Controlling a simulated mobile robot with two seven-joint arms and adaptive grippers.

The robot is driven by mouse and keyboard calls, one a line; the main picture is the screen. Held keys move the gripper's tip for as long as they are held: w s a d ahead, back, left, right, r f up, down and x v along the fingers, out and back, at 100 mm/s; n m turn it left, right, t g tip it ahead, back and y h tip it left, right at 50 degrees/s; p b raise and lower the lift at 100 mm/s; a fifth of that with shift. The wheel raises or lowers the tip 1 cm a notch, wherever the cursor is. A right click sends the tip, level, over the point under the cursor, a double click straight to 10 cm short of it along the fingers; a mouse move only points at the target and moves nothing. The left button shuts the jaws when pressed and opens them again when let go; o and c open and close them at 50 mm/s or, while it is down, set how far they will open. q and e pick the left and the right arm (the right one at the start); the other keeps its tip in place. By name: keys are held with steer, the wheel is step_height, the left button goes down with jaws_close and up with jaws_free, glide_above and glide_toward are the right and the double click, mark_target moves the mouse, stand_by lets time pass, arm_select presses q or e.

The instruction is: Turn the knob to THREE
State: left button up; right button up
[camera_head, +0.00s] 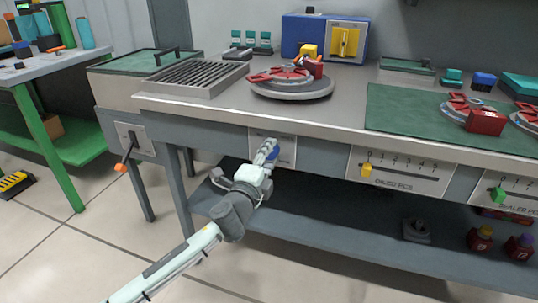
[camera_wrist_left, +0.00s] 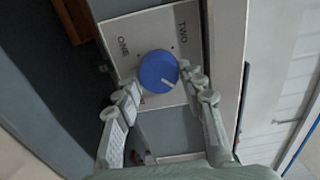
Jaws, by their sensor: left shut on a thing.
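The blue knob (camera_wrist_left: 157,70) sits on a light label plate (camera_wrist_left: 120,25) on the table's front face. The words ONE and TWO show on the plate in the wrist view; I cannot see the word THREE. A white mark on the knob points toward the lower right of the wrist view, away from both words. My left gripper (camera_wrist_left: 160,83) has a finger on either side of the knob and is shut on it. In the head view my left gripper (camera_head: 266,154) covers most of the plate, and a bit of the knob (camera_head: 272,152) shows. My right gripper is not in view.
Slider panels marked OILED PCS (camera_head: 400,172) and SEALED PCS (camera_head: 512,200) sit to the right on the same front. A lever with an orange tip (camera_head: 121,167) sticks out at the left. A lower shelf (camera_head: 330,245) runs underneath; a round turntable (camera_head: 291,88) stands above.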

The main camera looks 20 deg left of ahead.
arm_select(q)
steer(key=o, duration=1.2)
steer(key=shift+c, duration=0.2)
steer(key=s, duration=1.2)
steer(key=shift+a, duration=0.2)
